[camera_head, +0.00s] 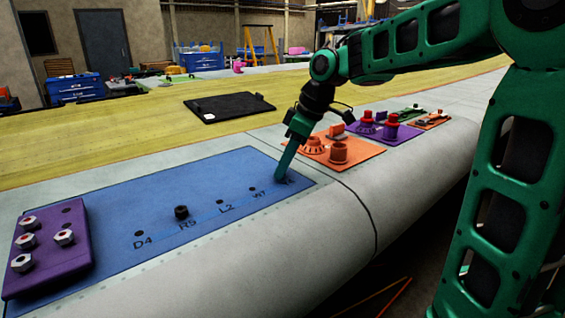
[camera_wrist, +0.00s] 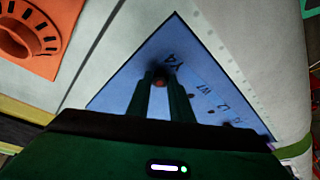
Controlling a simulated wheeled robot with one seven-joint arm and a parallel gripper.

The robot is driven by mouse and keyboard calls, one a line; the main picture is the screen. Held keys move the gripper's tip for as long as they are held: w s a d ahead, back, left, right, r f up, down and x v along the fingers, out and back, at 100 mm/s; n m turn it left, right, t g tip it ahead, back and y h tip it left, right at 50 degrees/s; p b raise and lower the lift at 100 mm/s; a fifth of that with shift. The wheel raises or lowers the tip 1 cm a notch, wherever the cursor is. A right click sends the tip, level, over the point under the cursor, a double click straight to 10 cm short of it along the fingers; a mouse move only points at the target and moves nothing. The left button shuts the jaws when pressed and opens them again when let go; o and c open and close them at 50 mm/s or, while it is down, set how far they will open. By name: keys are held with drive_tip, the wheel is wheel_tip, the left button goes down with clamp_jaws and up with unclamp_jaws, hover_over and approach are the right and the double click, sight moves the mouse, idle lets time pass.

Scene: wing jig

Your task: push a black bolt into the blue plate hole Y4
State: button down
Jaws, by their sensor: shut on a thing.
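The blue plate (camera_head: 110,255) lies on the wing surface with a row of labelled holes D4, R5, L2, W7 and one at the far right end. My gripper (camera_head: 281,178) points down at that right end and hides the hole there. In the wrist view the label Y4 shows just beyond the fingertips (camera_wrist: 160,82) of the blue plate (camera_wrist: 215,70). The fingers are shut on a small dark, reddish-lit piece, seemingly the black bolt (camera_wrist: 160,83), over the Y4 spot. How deep it sits cannot be told. Another black bolt (camera_head: 181,212) stands at R5.
A purple block (camera_head: 45,275) with several silver bolts stands at the plate's left end. An orange plate (camera_head: 365,158) with round parts lies close right of my gripper, then a purple plate (camera_head: 405,135) with red parts. A black tray (camera_head: 230,105) lies behind.

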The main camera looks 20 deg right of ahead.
drive_tip(key=shift+f, duration=0.1)
drive_tip(key=c, duration=1.5)
unclamp_jaws()
drive_tip(key=v, duration=1)
drive_tip(key=shift+d+r, duration=0.15)
drive_tip(key=shift+r, duration=0.15)
